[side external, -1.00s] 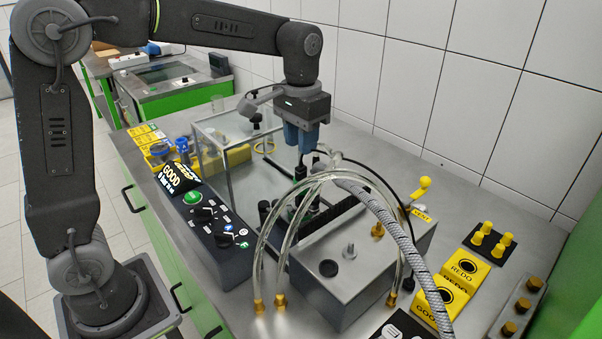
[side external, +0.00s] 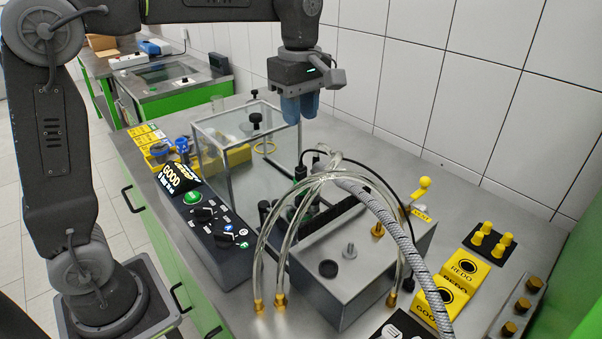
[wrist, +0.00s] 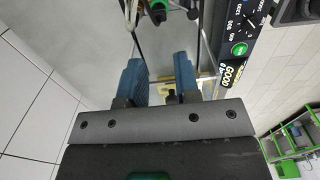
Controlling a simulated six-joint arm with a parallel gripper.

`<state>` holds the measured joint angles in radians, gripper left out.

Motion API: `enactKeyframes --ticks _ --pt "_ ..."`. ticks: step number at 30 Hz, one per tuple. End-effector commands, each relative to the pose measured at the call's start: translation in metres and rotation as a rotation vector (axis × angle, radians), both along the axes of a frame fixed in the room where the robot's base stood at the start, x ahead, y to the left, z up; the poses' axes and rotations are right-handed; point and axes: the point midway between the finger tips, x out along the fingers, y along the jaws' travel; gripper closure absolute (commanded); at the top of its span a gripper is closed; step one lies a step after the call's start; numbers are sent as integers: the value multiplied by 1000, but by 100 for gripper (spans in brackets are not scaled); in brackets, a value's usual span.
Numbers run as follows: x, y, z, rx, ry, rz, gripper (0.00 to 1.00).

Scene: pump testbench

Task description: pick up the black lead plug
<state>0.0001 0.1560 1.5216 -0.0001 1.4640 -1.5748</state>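A small upright black plug (side external: 300,173) stands by the box at the near end of a thin black cable, well below and apart from the fingers. I take it for the lead plug, but cannot be sure at this size. I cannot clearly make it out in the wrist view.
The clear-walled box (side external: 226,133) stands left of my gripper. A grey metal tank (side external: 352,282) with clear hoses (side external: 262,250) and a braided hose (side external: 398,230) stands in front. The tiled wall rises behind.

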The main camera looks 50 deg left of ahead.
Motion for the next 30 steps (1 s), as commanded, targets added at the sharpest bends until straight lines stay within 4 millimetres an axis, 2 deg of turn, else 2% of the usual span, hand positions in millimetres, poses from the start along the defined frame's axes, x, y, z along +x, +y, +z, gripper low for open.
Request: enactKeyframes --ticks 3,9,17,24,30 --pt "-1 0 -25 0 6 -2 70" --pt "-1 0 -59 0 4 -3 70" --pt "0 1 -79 0 4 -4 70" --pt "1 2 -113 0 5 -4 70" --pt "1 2 -124 1 1 -3 70"
